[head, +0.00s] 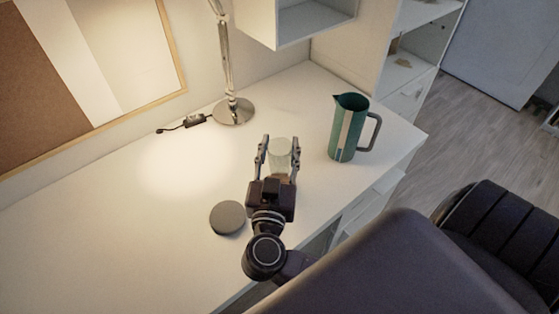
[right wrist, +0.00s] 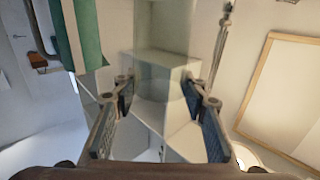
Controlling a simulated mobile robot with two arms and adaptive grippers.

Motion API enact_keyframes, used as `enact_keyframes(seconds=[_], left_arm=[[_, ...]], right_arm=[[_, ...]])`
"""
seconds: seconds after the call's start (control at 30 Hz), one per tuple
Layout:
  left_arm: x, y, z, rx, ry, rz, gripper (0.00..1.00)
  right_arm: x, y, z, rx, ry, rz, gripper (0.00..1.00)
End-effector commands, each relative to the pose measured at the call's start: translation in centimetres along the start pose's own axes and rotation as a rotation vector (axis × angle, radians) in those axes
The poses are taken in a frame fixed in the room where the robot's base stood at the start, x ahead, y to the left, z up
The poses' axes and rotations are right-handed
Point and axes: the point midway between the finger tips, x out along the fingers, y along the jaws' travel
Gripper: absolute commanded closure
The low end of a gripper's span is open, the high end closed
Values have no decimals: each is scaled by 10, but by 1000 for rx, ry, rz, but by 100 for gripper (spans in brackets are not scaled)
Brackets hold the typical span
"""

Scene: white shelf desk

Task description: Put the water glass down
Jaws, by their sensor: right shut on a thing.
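The water glass (head: 281,153) is clear and stands upright between the fingers of my right gripper (head: 279,160), over the white desk. My right gripper is shut on it, one finger on each side. In the right wrist view, the see-through glass (right wrist: 160,75) shows between the two fingers, with the shelf visible through it. I cannot tell whether its base touches the desk. My left gripper is not in view.
A round grey coaster (head: 228,217) lies on the desk (head: 110,225), left of my right wrist. A teal pitcher (head: 340,130) stands just right of the glass. A lamp base (head: 233,111) stands behind. The left of the desk is clear.

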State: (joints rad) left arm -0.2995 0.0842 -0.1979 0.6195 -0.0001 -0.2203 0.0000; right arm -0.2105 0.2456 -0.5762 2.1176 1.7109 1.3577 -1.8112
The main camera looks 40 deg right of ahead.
Motion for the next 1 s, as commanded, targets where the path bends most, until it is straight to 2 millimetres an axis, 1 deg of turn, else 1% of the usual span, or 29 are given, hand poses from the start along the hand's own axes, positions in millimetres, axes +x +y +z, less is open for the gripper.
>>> enact_keyframes(seconds=[0.03, 0.17, 0.3, 0.4, 0.5, 0.83, 0.87, 1.0], left_arm=[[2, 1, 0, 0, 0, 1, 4], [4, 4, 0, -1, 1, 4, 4], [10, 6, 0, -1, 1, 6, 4], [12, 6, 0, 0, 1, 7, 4], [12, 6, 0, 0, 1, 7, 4], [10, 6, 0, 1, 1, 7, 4], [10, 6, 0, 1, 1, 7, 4], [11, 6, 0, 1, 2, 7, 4]], right_arm=[[0, 0, 6, -3, 2, 0, 100], [0, 0, 15, -2, 2, -1, 100], [0, -1, 38, -3, 2, -1, 100], [0, 0, 49, -3, 2, -1, 100], [0, 0, 53, 0, 3, -1, 100], [0, 0, 56, 0, 1, 0, 100], [0, 0, 56, -1, 0, 0, 59], [0, 0, 56, 0, 0, 0, 44]])
